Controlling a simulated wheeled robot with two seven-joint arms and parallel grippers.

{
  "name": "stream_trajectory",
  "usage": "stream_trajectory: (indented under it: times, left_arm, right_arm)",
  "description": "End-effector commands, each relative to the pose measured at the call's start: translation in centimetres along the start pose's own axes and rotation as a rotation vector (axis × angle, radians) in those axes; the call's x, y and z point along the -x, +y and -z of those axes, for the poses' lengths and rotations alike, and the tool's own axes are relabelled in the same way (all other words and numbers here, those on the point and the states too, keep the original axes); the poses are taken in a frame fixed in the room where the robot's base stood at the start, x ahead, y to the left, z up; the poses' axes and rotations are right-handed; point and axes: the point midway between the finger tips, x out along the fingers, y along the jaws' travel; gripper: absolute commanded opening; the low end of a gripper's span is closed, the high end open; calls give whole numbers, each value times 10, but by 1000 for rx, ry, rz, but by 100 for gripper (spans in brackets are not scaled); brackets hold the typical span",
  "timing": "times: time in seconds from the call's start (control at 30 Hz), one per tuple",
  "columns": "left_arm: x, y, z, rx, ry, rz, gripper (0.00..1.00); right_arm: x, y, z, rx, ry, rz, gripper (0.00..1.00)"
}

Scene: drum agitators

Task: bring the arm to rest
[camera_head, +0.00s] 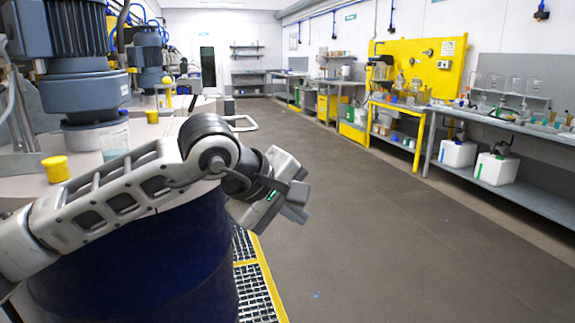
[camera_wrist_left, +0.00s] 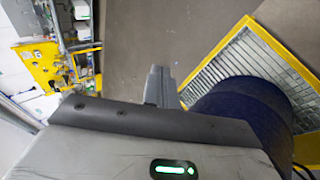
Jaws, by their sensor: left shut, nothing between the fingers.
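My left arm comes in from the left in the head view and passes in front of the blue drum. My left gripper (camera_head: 295,205) hangs beyond the drum's right side, over the floor and the grating's edge. It also shows in the left wrist view (camera_wrist_left: 160,85), where its fingers are together with nothing between them. The blue drum (camera_head: 150,265) stands below the arm; in the wrist view it is at the right (camera_wrist_left: 240,105). My right gripper is in neither view.
A yellow-edged floor grating (camera_head: 255,285) lies beside the drum. A yellow cup (camera_head: 56,168) and a clear beaker (camera_head: 113,140) stand on the pale surface at left, near the agitator motor (camera_head: 85,95). Benches with white containers (camera_head: 494,168) line the right wall. The middle floor is clear.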

Motion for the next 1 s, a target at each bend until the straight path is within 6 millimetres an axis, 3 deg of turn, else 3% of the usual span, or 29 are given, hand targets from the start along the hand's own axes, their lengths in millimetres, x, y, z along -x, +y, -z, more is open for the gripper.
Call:
stream_trajectory:
  times: [0.03, 0.1, 0.2, 0.3, 0.37, 0.47, 0.57, 0.6, 0.63, 0.7, 0.8, 0.87, 0.9, 1.0]
  left_arm:
    - [-15, -9, -29, 102, -135, -24, 0]
    - [-26, -14, -74, 306, -361, -74, 0]
    - [-24, -12, -125, 671, -695, -129, 0]
    - [-10, -7, -148, 1076, -1002, -159, 0]
    - [-1, -7, -148, 1336, -1172, -168, 0]
    - [6, -16, -128, 1790, -1432, -172, 0]
    - [2, -45, -94, 2265, -1660, -171, 0]
    - [-4, -63, -80, 2461, -1742, -172, 0]
    - [-9, -79, -71, -2556, 1764, 171, 0]
    - [-24, -125, -52, -2306, 1495, 147, 0]
    - [-44, -199, -41, -1966, 1175, 136, 0]
    - [-54, -243, -44, -1776, 1013, 139, 0]
    - [-60, -272, -49, -1658, 915, 145, 0]
    - [-68, -336, -68, -1393, 713, 163, 0]
  right_arm:
    - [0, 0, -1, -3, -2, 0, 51]
    - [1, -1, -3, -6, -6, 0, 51]
    - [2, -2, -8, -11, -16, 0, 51]
    - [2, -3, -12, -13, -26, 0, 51]
    - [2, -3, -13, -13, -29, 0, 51]
    - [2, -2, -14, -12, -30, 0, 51]
    - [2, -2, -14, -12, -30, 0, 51]
    - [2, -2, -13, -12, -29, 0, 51]
    - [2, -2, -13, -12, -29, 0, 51]
    - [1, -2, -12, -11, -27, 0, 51]
    - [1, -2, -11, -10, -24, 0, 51]
    - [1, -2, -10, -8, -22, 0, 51]
    - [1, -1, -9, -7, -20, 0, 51]
    - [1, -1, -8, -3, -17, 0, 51]
